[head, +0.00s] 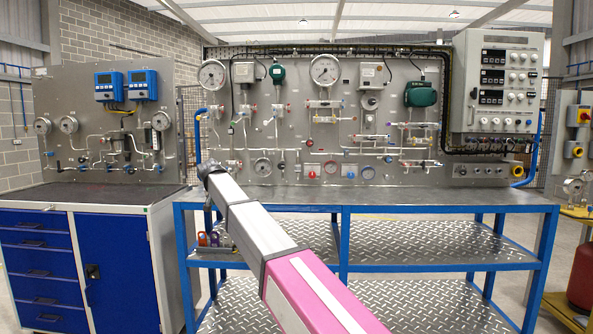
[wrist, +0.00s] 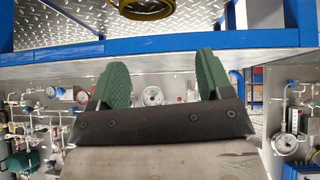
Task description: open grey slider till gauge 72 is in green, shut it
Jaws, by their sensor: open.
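My gripper (wrist: 161,68) shows in the wrist view with its two green fingers open and wide apart, nothing between them. The wrist picture is upside down. A small white dial gauge (wrist: 153,96) on the panel shows between the fingers, apart from them; it looks like the low left gauge (head: 263,167) in the head view. The gauge numbers are too small to read, so I cannot tell which is gauge 72. I cannot make out the grey slider or a green zone.
Large gauges (head: 325,70) and thin pipes cover the main panel (head: 293,130). The blue-framed bench (head: 420,194) has a mostly clear top. A blue cabinet (head: 118,265) stands left, below a second panel (head: 95,160). A red cylinder (head: 582,275) stands at right.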

